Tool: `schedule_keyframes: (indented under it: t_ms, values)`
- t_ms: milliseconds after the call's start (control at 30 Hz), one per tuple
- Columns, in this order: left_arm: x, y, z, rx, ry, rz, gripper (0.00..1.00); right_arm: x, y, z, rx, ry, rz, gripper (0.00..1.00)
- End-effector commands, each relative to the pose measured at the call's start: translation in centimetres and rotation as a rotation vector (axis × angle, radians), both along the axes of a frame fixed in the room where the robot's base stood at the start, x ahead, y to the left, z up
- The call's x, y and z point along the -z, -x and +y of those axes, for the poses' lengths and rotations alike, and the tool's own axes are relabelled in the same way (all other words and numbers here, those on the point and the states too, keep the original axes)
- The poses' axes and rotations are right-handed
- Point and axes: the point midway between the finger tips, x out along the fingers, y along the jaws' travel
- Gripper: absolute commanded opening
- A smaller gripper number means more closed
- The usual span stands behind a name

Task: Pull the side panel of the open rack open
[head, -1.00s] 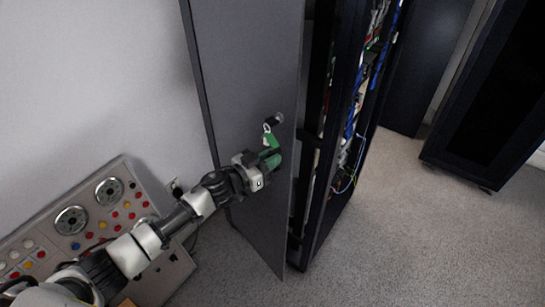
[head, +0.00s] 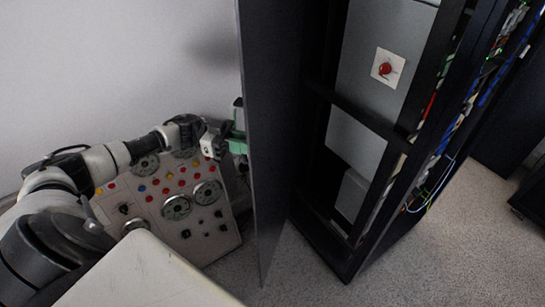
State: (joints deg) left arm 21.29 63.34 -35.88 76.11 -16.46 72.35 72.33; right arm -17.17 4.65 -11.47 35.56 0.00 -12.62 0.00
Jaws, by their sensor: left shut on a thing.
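A wide gap between panel and rack frame shows the inside. My left gripper (head: 235,143), with green fingers, is at the panel's outer face on the left. It is shut on the panel's handle, which is mostly hidden by the fingers and the panel's edge. My right gripper is not in view.
Inside the rack is a grey box with a red button (head: 385,69). Cables (head: 470,120) hang along its right side. A control console (head: 175,200) with dials and coloured buttons stands left of the panel, close under my left arm. Carpet (head: 450,250) is clear at lower right.

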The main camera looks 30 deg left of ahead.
Motion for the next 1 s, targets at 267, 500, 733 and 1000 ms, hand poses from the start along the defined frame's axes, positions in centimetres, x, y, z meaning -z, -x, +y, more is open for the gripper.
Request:
schedule_keyframes:
  t_ms: [267,500,733,1000]
  values:
    - [0.2,0.4,3.4,-0.006,-0.002,0.001,0.00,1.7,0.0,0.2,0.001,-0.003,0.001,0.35]
    - [0.0,0.4,3.9,-0.007,-0.003,0.001,0.00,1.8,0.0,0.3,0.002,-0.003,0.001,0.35]
    - [0.0,0.4,3.9,-0.008,-0.003,0.001,0.00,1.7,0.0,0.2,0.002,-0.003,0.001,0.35]
    - [0.0,0.4,3.8,-0.006,-0.002,0.001,0.40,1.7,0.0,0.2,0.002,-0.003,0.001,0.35]
